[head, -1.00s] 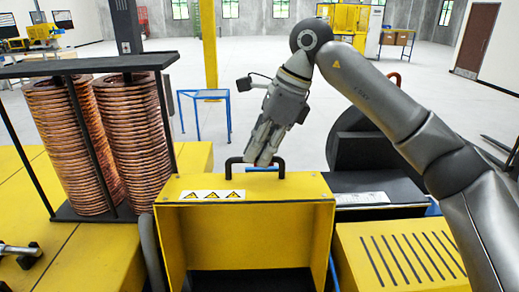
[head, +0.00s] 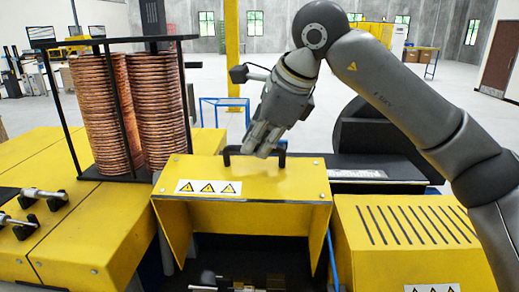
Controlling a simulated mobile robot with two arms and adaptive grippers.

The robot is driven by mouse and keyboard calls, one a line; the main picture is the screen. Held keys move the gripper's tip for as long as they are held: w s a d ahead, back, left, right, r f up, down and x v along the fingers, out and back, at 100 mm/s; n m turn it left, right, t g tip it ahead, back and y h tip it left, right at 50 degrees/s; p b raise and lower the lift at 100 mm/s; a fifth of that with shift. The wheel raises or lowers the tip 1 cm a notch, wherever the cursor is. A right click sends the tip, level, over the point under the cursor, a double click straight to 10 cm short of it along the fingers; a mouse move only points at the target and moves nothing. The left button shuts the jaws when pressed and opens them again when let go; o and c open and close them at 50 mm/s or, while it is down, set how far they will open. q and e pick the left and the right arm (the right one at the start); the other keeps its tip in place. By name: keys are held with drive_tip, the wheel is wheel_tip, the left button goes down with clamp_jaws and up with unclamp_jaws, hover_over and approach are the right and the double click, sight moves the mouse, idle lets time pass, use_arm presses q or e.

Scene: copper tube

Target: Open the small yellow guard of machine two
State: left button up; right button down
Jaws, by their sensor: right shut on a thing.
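The small yellow guard (head: 270,190) is in the lower middle of the head view. It is tilted up, its front side raised, and a dark interior with metal parts shows beneath it. Three warning triangles on a white label sit on its top face. A black handle (head: 228,155) stands at its top edge. My right gripper (head: 262,145) comes down from above and is shut on the handle; its fingers hide the handle's middle. My left gripper is not in view.
Copper coils (head: 108,115) stand in a black frame on the yellow machine at the left. A slotted yellow cover (head: 405,235) is at the right of the guard. A blue stand (head: 222,108) is on the open grey floor behind.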

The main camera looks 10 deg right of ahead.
drive_tip(key=shift+s+r, duration=0.1)
drive_tip(key=shift+s, duration=0.1)
drive_tip(key=shift+w, duration=0.25)
drive_tip(key=c, duration=1.9)
unclamp_jaws()
drive_tip(key=o, duration=0.4)
drive_tip(key=shift+s, duration=0.1)
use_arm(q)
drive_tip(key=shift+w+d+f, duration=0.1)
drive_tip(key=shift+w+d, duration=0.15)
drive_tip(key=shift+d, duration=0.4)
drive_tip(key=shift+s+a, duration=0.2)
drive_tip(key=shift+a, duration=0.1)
use_arm(e)
drive_tip(key=v, duration=1.2)
